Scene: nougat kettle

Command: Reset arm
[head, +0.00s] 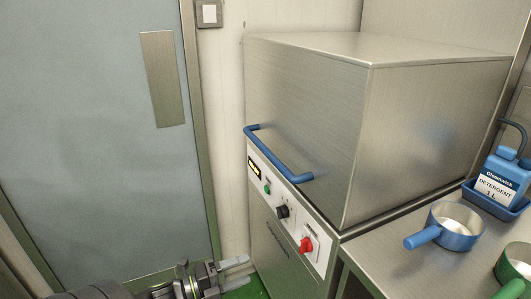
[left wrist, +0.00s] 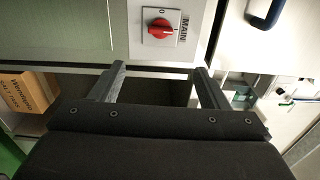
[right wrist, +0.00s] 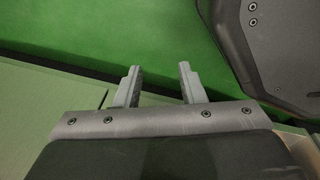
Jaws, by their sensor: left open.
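My left gripper (head: 236,274) is low in the head view, in front of the steel machine's lower left side. It is open and empty, with its two fingers apart. In the left wrist view the left gripper (left wrist: 160,80) shows both fingers spread, with a red main switch (left wrist: 158,28) beyond them. My right gripper (right wrist: 158,80) shows only in the right wrist view. Its two fingers are apart with nothing between them, over a green floor (right wrist: 100,30).
A steel hood machine (head: 310,120) with a blue handle (head: 278,158) fills the middle. To its right, a steel counter (head: 400,262) bears a blue pan (head: 456,226), a green pan (head: 515,270) and a detergent bottle (head: 504,172). A grey door (head: 90,120) is at left. A cardboard box (left wrist: 28,92) shows below.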

